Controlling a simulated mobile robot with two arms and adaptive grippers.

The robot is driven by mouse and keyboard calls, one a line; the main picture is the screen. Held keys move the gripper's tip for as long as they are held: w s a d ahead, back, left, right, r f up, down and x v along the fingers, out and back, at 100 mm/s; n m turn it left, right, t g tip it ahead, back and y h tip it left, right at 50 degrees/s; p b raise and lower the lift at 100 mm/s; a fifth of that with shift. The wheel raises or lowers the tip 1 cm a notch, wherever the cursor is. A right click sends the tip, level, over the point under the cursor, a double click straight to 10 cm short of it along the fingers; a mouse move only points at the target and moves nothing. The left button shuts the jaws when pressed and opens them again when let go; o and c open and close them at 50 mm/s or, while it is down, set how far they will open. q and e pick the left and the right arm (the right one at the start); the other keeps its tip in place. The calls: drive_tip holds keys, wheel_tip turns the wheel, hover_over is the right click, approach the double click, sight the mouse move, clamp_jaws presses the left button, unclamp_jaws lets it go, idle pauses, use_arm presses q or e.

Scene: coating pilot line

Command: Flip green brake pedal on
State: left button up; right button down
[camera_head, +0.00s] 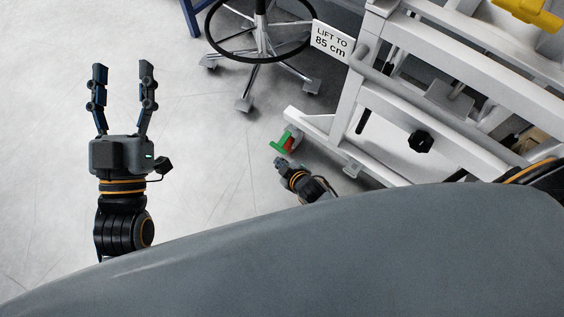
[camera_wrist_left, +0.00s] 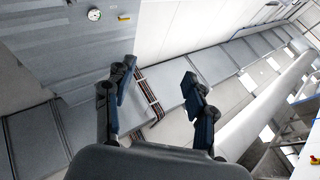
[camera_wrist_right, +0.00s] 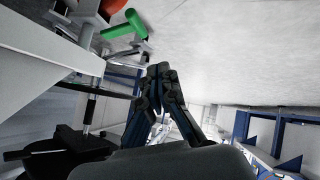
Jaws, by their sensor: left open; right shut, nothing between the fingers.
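The green brake pedal (camera_head: 281,143) is at the lower left corner of the white frame in the head view, with a red part (camera_head: 290,144) beside it. In the right wrist view the green pedal (camera_wrist_right: 124,25) is at the top, left of the fingers, near a red part (camera_wrist_right: 112,5). My right gripper (camera_head: 280,162) is just below the pedal in the head view. Its fingers (camera_wrist_right: 160,72) are closed together and empty, apart from the pedal. My left gripper (camera_head: 122,72) is open and empty over the bare floor, far left of the pedal; its spread fingers show in the left wrist view (camera_wrist_left: 155,88).
The white frame (camera_head: 345,100) with a sign "LIFT TO 85 cm" (camera_head: 331,41) fills the right. A stool with a ring (camera_head: 258,35) and casters stands at the top middle. A black knob (camera_head: 420,141) is on the frame. The floor at left is clear.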

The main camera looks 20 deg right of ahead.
use_arm(q)
drive_tip(key=f+g, duration=0.1)
drive_tip(key=w+f+y, duration=0.1)
drive_tip(key=f, duration=0.1)
drive_tip(key=shift+a+g, duration=0.1)
drive_tip(key=shift+g, duration=0.3)
use_arm(e)
drive_tip(key=shift+v, duration=0.75)
